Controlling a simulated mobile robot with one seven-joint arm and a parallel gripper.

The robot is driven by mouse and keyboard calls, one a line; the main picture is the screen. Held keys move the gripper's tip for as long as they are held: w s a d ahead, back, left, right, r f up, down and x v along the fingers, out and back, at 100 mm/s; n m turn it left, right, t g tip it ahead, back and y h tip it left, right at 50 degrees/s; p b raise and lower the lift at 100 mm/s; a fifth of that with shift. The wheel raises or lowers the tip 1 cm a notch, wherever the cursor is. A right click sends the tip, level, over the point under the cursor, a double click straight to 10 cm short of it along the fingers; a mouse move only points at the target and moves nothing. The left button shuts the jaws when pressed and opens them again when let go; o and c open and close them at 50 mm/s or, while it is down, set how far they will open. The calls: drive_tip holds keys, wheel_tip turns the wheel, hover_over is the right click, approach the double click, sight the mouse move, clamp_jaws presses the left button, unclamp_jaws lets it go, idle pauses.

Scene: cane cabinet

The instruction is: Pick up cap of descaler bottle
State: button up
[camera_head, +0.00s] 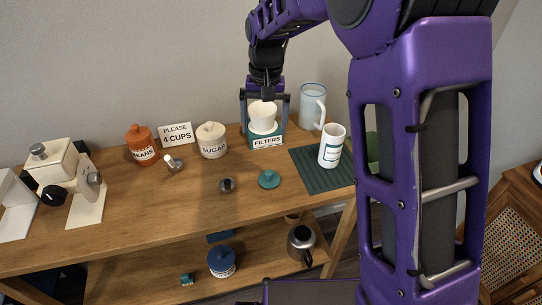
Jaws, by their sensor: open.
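I cannot tell for sure which item is the descaler bottle or its cap. A white container (331,149) with a teal label stands upright on the dark green mat. A round teal lid-like piece with a small knob (269,179) lies on the wooden top, left of the mat. A small dark grey round piece (227,185) lies further left. My gripper (265,108) is open and points down at the back of the top, with its fingers on either side of the white filters in the teal holder labelled FILTERS (266,141). Contact is unclear.
A white jug (312,108), SUGAR jar (212,141), orange BEANS jar (141,145) and sign (176,135) line the back. A cream machine (67,170) stands left. The lower shelf holds a kettle (301,243) and blue jar (221,262). My arm hides the right side.

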hover_over(269, 172)
wheel_tip(269, 172, down, 12)
drive_tip(key=shift+a+f+b, duration=0.1)
drive_tip(key=shift+f+b, duration=0.05)
drive_tip(key=shift+b, duration=0.25)
drive_tip(key=shift+f, duration=3.05)
drive_tip(key=shift+c, duration=0.2)
